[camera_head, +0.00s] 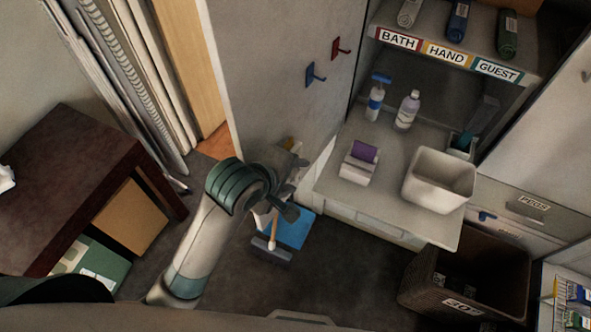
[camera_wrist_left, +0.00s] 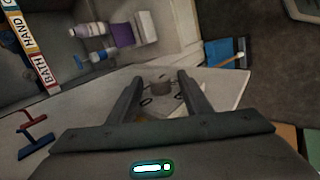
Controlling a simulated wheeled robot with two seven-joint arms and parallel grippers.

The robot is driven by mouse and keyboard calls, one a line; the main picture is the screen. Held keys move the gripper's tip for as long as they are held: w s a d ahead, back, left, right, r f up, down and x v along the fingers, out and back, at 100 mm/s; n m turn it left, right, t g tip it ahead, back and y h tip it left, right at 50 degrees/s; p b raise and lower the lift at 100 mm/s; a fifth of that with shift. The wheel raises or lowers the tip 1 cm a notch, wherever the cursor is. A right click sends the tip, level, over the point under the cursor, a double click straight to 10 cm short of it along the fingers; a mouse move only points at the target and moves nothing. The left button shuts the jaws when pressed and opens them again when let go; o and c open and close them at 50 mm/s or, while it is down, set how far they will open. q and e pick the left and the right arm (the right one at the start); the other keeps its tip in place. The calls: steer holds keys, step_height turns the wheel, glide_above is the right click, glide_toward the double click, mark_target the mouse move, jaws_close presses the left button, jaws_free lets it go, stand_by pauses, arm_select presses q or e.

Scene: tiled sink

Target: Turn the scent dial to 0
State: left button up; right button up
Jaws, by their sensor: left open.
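A small round grey knob, which looks like the scent dial (camera_wrist_left: 160,88), shows in the left wrist view on a pale plate on the grey wall panel, between my fingers. Its marks are too blurred to read, so its setting cannot be told. My left gripper (camera_wrist_left: 161,80) is open, with one finger on each side of the knob in that picture. I cannot tell whether either finger touches it. In the head view my left gripper (camera_head: 288,187) is beside the panel's lower end and mostly hides the dial. My right gripper is not in view.
The grey panel (camera_head: 285,75) carries a blue hook (camera_head: 315,74) and a red hook (camera_head: 340,48). To the right, a counter (camera_head: 385,190) holds bottles and a white bin (camera_head: 438,182). A blue dustpan (camera_head: 293,231) is below my gripper. A dark table (camera_head: 60,180) is at left.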

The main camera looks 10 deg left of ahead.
arm_select(q)
steer(key=c, duration=1.1)
steer(key=shift+o, duration=0.2)
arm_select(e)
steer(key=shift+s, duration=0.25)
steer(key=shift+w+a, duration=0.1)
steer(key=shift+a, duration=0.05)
arm_select(q)
steer(key=shift+s+f+t+b, duration=0.1)
steer(key=shift+f+t+b, duration=0.05)
steer(key=shift+t+b, duration=0.15)
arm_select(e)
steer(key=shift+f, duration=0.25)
arm_select(q)
steer(key=shift+s+a+f+t+h+b, duration=0.1)
steer(key=shift+f+t+h+b, duration=0.15)
steer(key=shift+t+b, duration=0.3)
steer(key=shift+s+f+t+h+b, duration=0.15)
steer(key=shift+t+h+b, duration=0.25)
steer(key=shift+b, duration=0.25)
steer(key=shift+a+f+t+h+b, duration=0.15)
steer(key=shift+t+h+b, duration=0.8)
steer(key=shift+t+b, duration=1.5)
arm_select(e)
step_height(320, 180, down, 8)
steer(key=shift+b, duration=0.4)
